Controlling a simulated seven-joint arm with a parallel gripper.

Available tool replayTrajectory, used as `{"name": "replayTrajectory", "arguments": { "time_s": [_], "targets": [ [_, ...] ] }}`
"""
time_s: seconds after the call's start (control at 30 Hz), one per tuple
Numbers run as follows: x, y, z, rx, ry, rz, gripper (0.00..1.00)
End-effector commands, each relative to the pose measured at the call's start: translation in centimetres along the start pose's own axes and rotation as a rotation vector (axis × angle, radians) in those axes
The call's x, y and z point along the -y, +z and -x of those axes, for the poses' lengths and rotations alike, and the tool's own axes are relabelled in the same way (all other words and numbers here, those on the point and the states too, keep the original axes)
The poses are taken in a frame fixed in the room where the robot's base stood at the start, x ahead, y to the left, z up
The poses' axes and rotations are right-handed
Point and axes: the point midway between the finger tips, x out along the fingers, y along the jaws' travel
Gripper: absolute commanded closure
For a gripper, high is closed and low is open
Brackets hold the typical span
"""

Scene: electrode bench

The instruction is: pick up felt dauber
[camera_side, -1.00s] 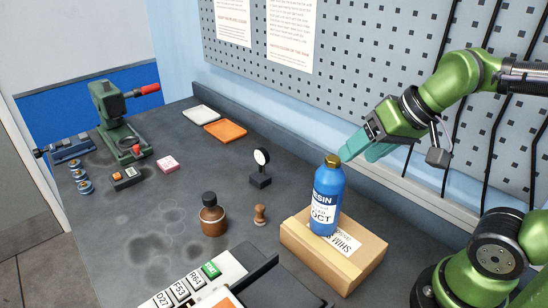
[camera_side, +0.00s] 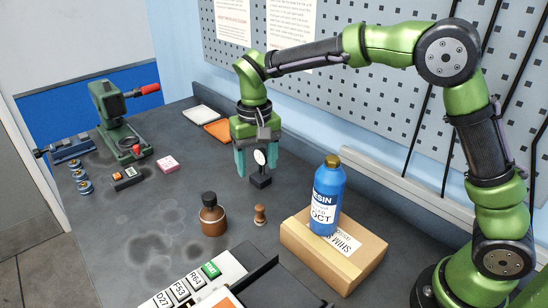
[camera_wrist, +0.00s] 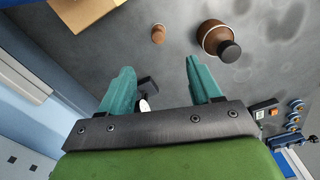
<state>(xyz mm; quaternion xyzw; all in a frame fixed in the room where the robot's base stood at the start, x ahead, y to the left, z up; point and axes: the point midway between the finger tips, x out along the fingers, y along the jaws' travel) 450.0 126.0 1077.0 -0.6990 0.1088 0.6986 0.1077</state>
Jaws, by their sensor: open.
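The felt dauber (camera_side: 260,215) is a small brown wooden piece with a rounded top. It stands upright on the dark bench between the brown bottle and the cardboard box. It also shows near the top middle of the wrist view (camera_wrist: 158,34). My gripper (camera_side: 256,172) points down with its teal fingers spread and nothing held. It is above the bench, farther back than the dauber, around the dial gauge's place in the side view. In the wrist view the dauber is beyond the fingertips (camera_wrist: 160,65), apart from both.
A dial gauge (camera_side: 261,180) stands close to my fingers, partly hidden in the wrist view. A brown bottle (camera_side: 213,220) stands left of the dauber. A blue resin bottle (camera_side: 327,200) stands on a cardboard box (camera_side: 300,250) to its right.

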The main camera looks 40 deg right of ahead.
Motion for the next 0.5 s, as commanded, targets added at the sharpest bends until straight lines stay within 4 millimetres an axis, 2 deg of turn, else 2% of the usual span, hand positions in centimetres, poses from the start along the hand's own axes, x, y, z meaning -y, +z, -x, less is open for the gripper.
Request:
{"name": "replayTrajectory", "arguments": {
  "time_s": [0.4, 0.5],
  "targets": [
    [-0.1, 0.1, -8.5, 0.006, 0.002, 0.0, 0.37],
    [-0.1, 0.1, -10.0, 0.004, 0.001, 0.001, 0.37]
  ]
}}
